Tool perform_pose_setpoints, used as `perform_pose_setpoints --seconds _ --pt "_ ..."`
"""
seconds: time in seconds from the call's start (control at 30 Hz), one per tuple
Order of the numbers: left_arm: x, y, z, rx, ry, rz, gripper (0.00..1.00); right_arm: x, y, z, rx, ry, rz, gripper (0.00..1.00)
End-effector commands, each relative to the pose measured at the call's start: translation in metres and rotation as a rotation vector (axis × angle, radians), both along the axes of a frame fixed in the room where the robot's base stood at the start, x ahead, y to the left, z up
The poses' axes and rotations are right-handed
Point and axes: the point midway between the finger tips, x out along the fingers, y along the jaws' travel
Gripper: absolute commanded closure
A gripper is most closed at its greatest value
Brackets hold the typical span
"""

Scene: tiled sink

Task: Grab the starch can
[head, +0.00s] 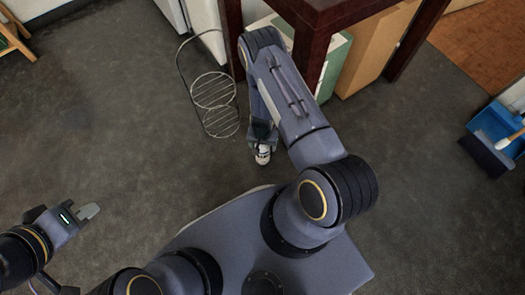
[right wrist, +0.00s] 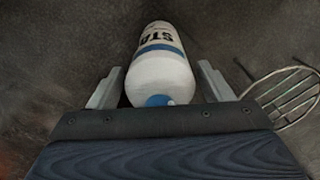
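The starch can (right wrist: 160,75) is a white cylinder with a blue band, dark lettering and a blue tip. In the right wrist view it lies between the two fingers of my right gripper (right wrist: 160,85), with a narrow dark gap showing beside it, so the gripper looks open around it. In the head view the white can (head: 263,155) shows at the end of my right gripper (head: 262,143), low near the floor; its contact with the floor is not clear. My left gripper (head: 88,211) is at the lower left, away from the can, with nothing visible in it.
A wire rack (head: 213,90) stands on the floor left of my right arm. A dark red table (head: 312,50) with boxes (head: 375,50) under it is behind the arm. A blue dustpan (head: 495,125) and brush lie at the right.

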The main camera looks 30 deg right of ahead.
Motion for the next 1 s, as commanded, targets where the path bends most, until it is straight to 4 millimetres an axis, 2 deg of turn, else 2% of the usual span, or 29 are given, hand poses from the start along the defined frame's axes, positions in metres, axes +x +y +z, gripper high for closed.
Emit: perform_pose_setpoints --seconds 0.07,0.53,0.83,1.0 --pt "0.0 0.0 0.0 0.0 0.0 0.0 1.0 0.0 0.0 0.0 0.0 0.0 0.0 0.38" --pt "0.0 0.0 0.0 0.0 0.0 0.0 1.0 0.0 0.0 0.0 0.001 0.001 0.001 0.99" --pt "0.0 0.0 0.001 0.0 0.0 0.0 1.0 0.0 0.0 0.002 0.0 0.0 0.001 0.99" --pt "0.0 0.0 0.008 0.0 0.0 0.0 1.0 0.001 -0.002 0.011 0.0 0.0 0.001 0.99"
